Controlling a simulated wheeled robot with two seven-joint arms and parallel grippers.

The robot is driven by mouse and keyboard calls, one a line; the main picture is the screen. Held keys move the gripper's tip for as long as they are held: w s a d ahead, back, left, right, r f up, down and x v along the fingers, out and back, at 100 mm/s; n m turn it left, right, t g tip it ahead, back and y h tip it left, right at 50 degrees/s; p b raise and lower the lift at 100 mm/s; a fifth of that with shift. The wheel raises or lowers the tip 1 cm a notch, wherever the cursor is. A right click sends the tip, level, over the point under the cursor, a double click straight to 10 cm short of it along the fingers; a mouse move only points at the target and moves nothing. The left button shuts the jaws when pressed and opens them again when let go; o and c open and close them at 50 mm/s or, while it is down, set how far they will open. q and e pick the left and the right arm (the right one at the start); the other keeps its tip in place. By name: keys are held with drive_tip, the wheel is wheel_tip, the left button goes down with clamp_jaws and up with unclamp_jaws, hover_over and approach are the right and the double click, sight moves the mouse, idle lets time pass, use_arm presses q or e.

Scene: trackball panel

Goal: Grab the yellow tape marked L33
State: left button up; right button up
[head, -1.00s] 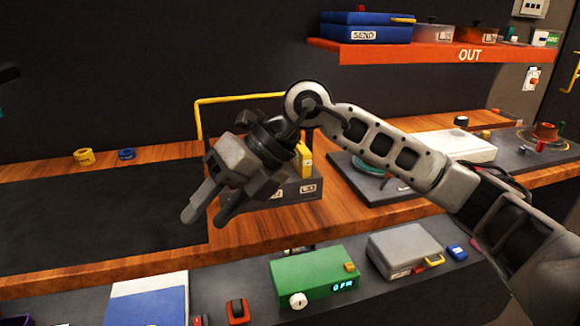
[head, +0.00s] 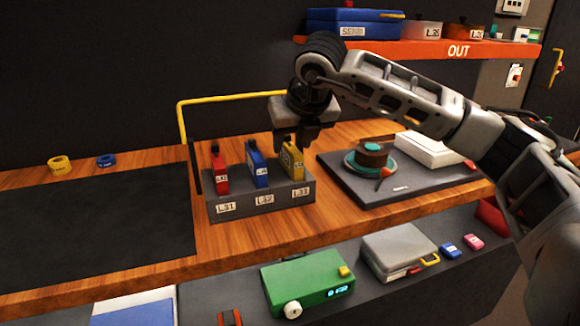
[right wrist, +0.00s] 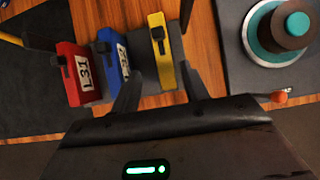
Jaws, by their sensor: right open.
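A dark grey holder (head: 235,207) on the wooden bench has slots labelled L31, L32 and L33. The yellow tape (head: 292,161) stands upright in its right slot, above the L33 label. A red tape (head: 219,172) and a blue tape (head: 257,165) stand in the other two slots. My right gripper (head: 300,148) is open, pointing down, right above the yellow tape. In the right wrist view the yellow tape (right wrist: 165,52) shows between and beyond the two open fingers (right wrist: 158,82); whether they touch it is unclear. My left gripper is out of view.
A dark plate with a brown and teal round part (head: 372,157) lies right of the holder. A yellow bar frame (head: 230,97) rises behind it. A yellow roll (head: 60,165) and a blue roll (head: 106,160) lie at the left by a dark mat (head: 95,225). An orange shelf (head: 400,48) hangs above.

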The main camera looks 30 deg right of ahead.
sight(292, 147)
drive_tip(key=shift+w+d+r+p+x, duration=0.1)
drive_tip(key=shift+d+p+x, duration=0.1)
drive_tip(key=shift+x, duration=0.8)
drive_tip(key=shift+w+d+r+p+x, duration=0.1)
drive_tip(key=shift+p+x, duration=0.05)
drive_tip(key=shift+x, duration=0.9)
drive_tip(key=shift+w+d+r+p+x, duration=0.1)
drive_tip(key=shift+d+p+x, duration=0.1)
drive_tip(key=shift+x, duration=0.8)
clamp_jaws()
